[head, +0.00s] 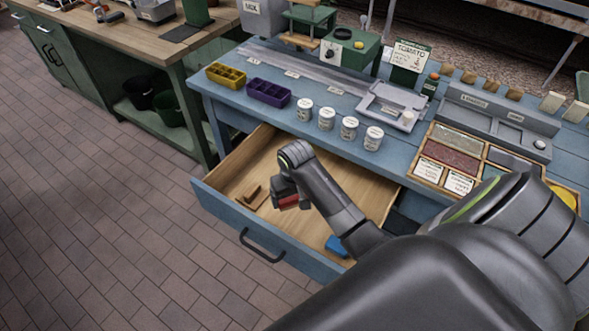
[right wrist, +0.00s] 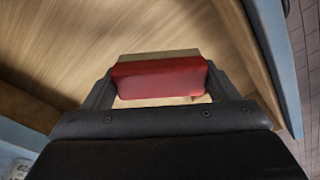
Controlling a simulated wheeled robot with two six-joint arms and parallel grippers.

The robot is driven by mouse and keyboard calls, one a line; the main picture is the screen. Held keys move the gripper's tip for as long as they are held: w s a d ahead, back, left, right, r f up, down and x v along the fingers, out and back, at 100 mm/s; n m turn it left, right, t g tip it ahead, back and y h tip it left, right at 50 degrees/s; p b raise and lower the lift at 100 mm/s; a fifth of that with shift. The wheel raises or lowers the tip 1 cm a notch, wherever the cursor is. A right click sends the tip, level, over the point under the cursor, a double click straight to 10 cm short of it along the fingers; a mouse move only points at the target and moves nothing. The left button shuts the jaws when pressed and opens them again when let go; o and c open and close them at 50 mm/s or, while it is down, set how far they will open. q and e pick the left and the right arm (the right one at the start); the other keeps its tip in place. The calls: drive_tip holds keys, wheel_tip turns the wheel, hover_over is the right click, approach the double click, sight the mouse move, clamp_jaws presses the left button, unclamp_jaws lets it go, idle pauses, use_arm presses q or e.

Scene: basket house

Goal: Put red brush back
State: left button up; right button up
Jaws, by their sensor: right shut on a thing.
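The red brush (head: 289,201) is held in my right gripper (head: 287,194) over the inside of the open drawer (head: 268,245). In the right wrist view the brush shows as a red block (right wrist: 160,78) with a pale tan strip along its far side. The two fingers of my right gripper (right wrist: 160,88) close on its ends. The wooden drawer floor lies behind it, and I cannot tell how far above the floor the brush is. My left gripper does not show in either view.
A brown wooden piece (head: 250,196) lies in the drawer's left part, and a blue object (head: 336,245) lies near its front right. The blue table (head: 240,110) above carries several white jars, seed trays (head: 268,93) and a divided box (head: 448,160). The drawer's middle floor is bare.

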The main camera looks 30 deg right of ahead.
sight(294, 224)
drive_tip(key=n, duration=0.3)
drive_tip(key=s+n+b, duration=0.1)
drive_tip(key=n, duration=0.2)
drive_tip(key=shift+s+f+n+y, duration=0.1)
drive_tip(key=shift+f+n+y, duration=0.05)
drive_tip(key=shift+n+y, duration=0.2)
drive_tip(key=shift+s+f+b, duration=0.1)
drive_tip(key=shift+f+b, duration=0.15)
drive_tip(key=shift+b, duration=0.1)
drive_tip(key=shift+n, duration=0.25)
wheel_tip(294, 224, down, 9)
drive_tip(key=shift+f+b, duration=0.2)
drive_tip(key=shift+b, duration=0.2)
drive_tip(key=shift+a+f, duration=0.1)
drive_tip(key=shift+f, duration=0.05)
drive_tip(key=o, duration=0.9)
drive_tip(key=shift+o, duration=0.2)
wheel_tip(294, 224, up, 12)
drive_tip(key=s+p, duration=0.1)
drive_tip(key=shift+s+d+p, duration=0.15)
drive_tip(key=shift+d+p, duration=0.15)
